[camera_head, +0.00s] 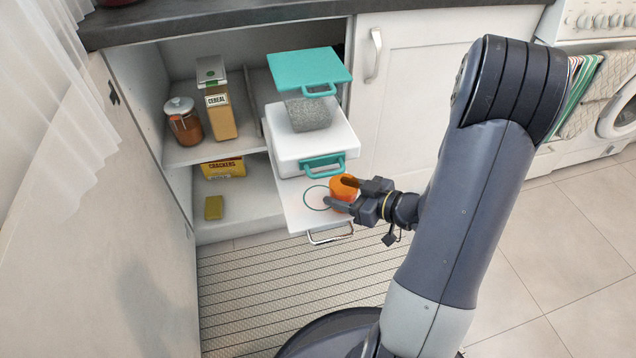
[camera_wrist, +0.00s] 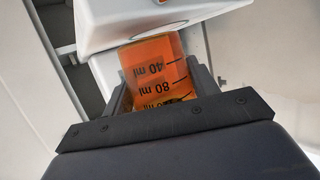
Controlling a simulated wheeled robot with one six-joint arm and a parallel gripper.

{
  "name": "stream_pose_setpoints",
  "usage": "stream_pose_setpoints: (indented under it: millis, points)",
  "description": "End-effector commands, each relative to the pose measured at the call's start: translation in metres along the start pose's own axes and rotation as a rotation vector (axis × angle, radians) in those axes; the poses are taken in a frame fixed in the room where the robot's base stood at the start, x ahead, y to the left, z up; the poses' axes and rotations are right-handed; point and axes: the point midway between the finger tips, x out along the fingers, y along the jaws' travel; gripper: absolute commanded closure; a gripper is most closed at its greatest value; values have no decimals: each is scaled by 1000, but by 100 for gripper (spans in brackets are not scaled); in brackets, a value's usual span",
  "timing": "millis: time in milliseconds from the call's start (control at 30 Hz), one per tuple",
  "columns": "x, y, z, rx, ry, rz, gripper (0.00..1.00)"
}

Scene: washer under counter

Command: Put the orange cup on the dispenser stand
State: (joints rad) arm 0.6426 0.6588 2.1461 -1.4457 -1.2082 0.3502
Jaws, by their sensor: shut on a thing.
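The orange cup (camera_head: 344,187) is between the fingers of my gripper (camera_head: 356,196), at the right side of the dispenser stand. In the wrist view the cup (camera_wrist: 158,70) is see-through orange with dark ml marks, and my gripper (camera_wrist: 160,95) is shut on it. The dispenser stand (camera_head: 296,214) is a white pull-out plate with a ring outline (camera_head: 309,201) on it. The cup is over or beside the right part of that ring. I cannot tell whether its base touches the plate.
Above the stand is a white dispenser (camera_head: 288,150) with a teal handle (camera_head: 324,162), a grey-filled bin and a raised teal lid (camera_head: 305,68). A metal handle (camera_head: 330,236) is at the stand's front. A jar (camera_head: 185,126), cereal (camera_head: 219,112) and crackers (camera_head: 223,168) stand left.

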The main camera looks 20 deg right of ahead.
Motion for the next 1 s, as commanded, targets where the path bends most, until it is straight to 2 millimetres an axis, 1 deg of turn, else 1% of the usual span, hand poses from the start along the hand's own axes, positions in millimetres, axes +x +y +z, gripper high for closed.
stream_pose_setpoints:
  millis: [33,100,200,367,600,700,1000]
  points:
    - [10,-1,-1,-4,2,-5,66]
    - [19,-1,-4,-4,1,-4,66]
    - [28,-1,-8,-2,1,-3,66]
    - [36,-1,-11,-2,1,-2,66]
    - [69,-1,-20,-3,2,-4,66]
    - [69,0,-14,0,2,1,66]
    - [68,0,-16,0,1,0,66]
